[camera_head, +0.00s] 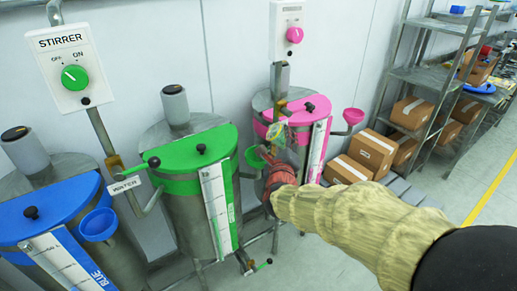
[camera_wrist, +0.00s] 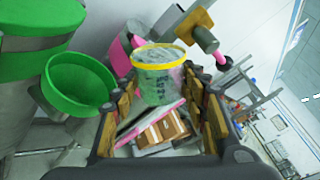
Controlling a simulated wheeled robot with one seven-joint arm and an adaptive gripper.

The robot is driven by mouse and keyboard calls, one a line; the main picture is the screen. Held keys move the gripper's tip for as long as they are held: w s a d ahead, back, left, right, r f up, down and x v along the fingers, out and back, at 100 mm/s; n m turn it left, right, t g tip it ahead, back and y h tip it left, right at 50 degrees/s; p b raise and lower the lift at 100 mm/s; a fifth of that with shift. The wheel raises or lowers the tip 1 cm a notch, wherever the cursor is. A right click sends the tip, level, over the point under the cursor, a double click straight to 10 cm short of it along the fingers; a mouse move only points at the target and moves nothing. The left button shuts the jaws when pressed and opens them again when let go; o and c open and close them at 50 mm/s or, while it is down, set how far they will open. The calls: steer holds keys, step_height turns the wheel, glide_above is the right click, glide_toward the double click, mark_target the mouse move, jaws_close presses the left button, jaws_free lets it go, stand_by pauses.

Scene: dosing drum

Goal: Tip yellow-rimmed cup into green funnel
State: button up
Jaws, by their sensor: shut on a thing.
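The yellow-rimmed cup (camera_wrist: 158,78) is a translucent greenish cup with dark marks on its side and greyish contents. It looks roughly upright between the fingers of my gripper (camera_wrist: 160,108), which is shut on it. In the head view the cup (camera_head: 277,132) is small and partly unclear, just beyond my gripper (camera_head: 268,158). The green funnel (camera_wrist: 78,84) is left of the cup in the wrist view and apart from it, its bowl open. In the head view the green funnel (camera_head: 254,157) is beside the green-lidded drum (camera_head: 190,150), close to my gripper, partly hidden by it.
The pink-lidded drum (camera_head: 300,106) with a pink funnel (camera_head: 353,116) stands close behind the cup. A blue-lidded drum (camera_head: 48,208) with a blue funnel (camera_head: 98,224) is at left. Cardboard boxes (camera_head: 372,152) and a metal shelf (camera_head: 425,77) are at right. Floor at right is clear.

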steer(key=shift+f+n+p, duration=0.35)
steer(key=shift+n+p, duration=0.05)
steer(key=shift+n, duration=0.2)
steer(key=shift+a+r+n+h+p, duration=0.1)
steer(key=shift+r+n+h+p, duration=0.3)
steer(key=shift+n+p, duration=0.65)
steer(key=shift+a+r+n+t+p, duration=0.1)
steer(key=shift+r+n+t+p, duration=0.2)
steer(key=shift+n+p, duration=0.3)
steer(key=shift+a+f+n, duration=0.5)
steer(key=shift+a+n, duration=0.2)
steer(key=shift+n, duration=0.05)
steer(key=shift+s+d+r, duration=0.1)
steer(key=shift+r+n+p, duration=0.1)
steer(key=shift+n+p, duration=0.3)
steer(key=shift+p, duration=0.05)
steer(key=shift+a+r+n+t+p, duration=0.2)
steer(key=shift+r+n+t+p, duration=0.15)
steer(key=shift+n+p, duration=0.6)
steer(key=shift+f, duration=0.1)
